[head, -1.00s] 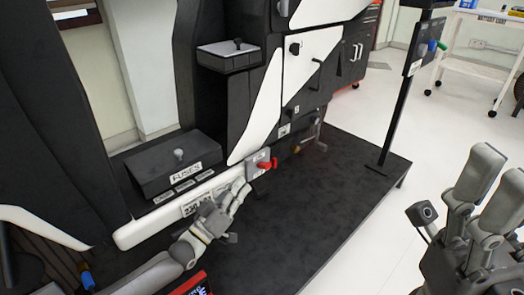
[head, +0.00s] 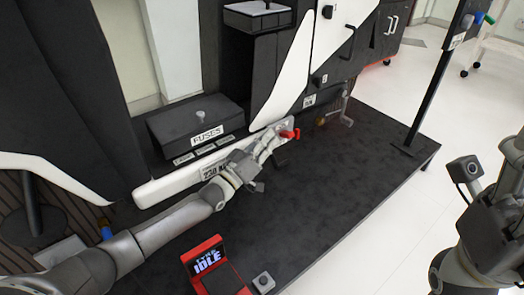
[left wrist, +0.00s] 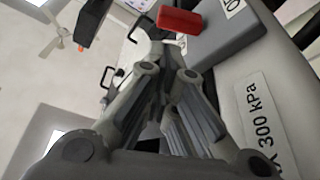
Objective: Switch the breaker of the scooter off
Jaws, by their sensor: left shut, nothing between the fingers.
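The breaker's red lever (head: 289,134) sits on a grey box at the right end of the white rail low on the scooter chassis. In the left wrist view, the red lever (left wrist: 180,20) is just beyond my fingers, on the grey box (left wrist: 228,38). My left gripper (head: 270,144) is shut and empty beside the breaker, on its near left side. A small gap or light contact with the lever cannot be told. My right gripper (head: 512,160) is at the right edge, partly cut off, away from the scooter, and its fingertips are hidden.
A black fuses box (head: 196,128) stands behind the white rail (head: 165,186). A red tyre display (head: 213,262) is at the front. A black post (head: 435,85) rises at the platform's right. The dark platform (head: 340,170) is clear right of the breaker.

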